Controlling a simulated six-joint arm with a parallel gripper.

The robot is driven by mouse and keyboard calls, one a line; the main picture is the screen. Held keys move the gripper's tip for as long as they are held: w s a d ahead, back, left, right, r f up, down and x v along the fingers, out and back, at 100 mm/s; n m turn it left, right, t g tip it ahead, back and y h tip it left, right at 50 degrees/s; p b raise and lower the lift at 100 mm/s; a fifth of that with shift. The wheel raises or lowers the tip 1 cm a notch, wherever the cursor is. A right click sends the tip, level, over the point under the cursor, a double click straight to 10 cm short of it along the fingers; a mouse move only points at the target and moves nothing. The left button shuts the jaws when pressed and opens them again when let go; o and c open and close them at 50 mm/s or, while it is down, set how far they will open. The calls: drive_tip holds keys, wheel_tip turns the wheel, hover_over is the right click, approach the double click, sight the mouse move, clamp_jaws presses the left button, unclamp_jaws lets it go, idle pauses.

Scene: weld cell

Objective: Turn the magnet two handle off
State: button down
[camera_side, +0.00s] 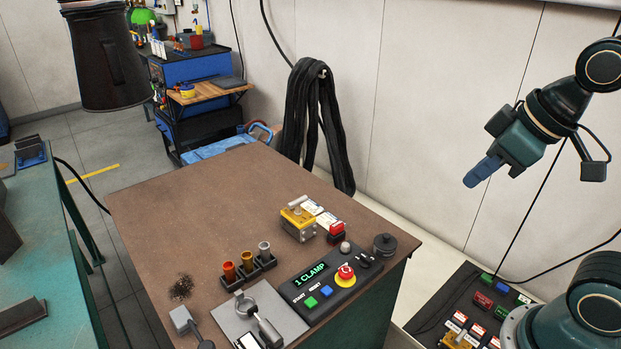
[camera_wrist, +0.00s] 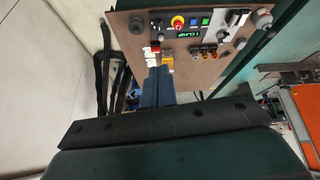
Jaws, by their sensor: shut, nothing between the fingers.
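A yellow and grey magnet block (camera_side: 298,222) with a pale handle on top stands on the brown table, near its right edge. A second yellow block (camera_side: 455,340) is partly in view on the black mat at the lower right. I cannot tell which one is magnet two, nor read their handle positions. My gripper (camera_side: 471,182) is up in the air right of the table, its blue fingers shut and empty, well apart from both. In the wrist view, my shut fingers (camera_wrist: 158,71) point toward the table, and a yellow block (camera_wrist: 168,58) shows just beyond their tips.
A control panel (camera_side: 335,285) reading "1 CLAMP" has a red emergency stop button. Colored cups (camera_side: 246,263) stand in a black rack beside it. White tags with a red part (camera_side: 336,232) lie by the yellow block. The black mat (camera_side: 440,300) holds several labelled blocks. The table's far left is clear.

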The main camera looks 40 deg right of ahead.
drive_tip(key=w+f+n+y, duration=0.1)
drive_tip(key=w+f+n, duration=0.4)
drive_tip(key=w, duration=0.4)
drive_tip(key=w+f+n+y, duration=0.1)
drive_tip(key=w+f+n, duration=0.4)
drive_tip(key=w, duration=0.4)
drive_tip(key=w+a+f+n+y, duration=0.1)
drive_tip(key=w+f+n, duration=0.4)
drive_tip(key=w, duration=0.5)
drive_tip(key=shift+y, duration=0.5)
drive_tip(key=shift+a+f, duration=0.1)
drive_tip(key=shift+f, duration=0.05)
approach(298, 207)
drive_tip(key=a+f, duration=0.4)
drive_tip(key=shift+w+f, duration=0.15)
drive_tip(key=shift+w, duration=0.35)
drive_tip(key=shift+w+f, duration=0.2)
drive_tip(key=shift+w, duration=0.35)
